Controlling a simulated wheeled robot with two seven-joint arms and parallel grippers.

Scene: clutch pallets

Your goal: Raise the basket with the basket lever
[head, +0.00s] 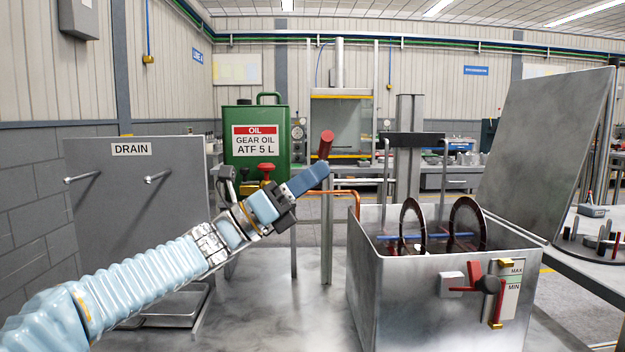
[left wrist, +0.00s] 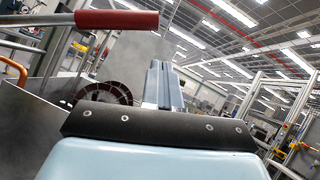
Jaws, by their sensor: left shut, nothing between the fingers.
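The basket lever shows its red grip (head: 326,145) at the middle of the head view, tilted upward beside the tank. The red grip also shows at the top left of the left wrist view (left wrist: 117,19). My left gripper (head: 318,172) has its fingertips just below the grip in the head view; in the left wrist view the fingers (left wrist: 164,86) are shut, empty and lie right of the grip. Two dark clutch discs (head: 411,226) stand in the metal tank (head: 440,290), on a blue bar. The basket itself is mostly hidden by the tank walls.
A raised lid (head: 545,150) stands at the tank's right. A red valve handle (head: 474,277) and level gauge are on its front. A green oil can (head: 252,150) stands behind my left arm. A DRAIN panel (head: 135,190) with two pegs is at left.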

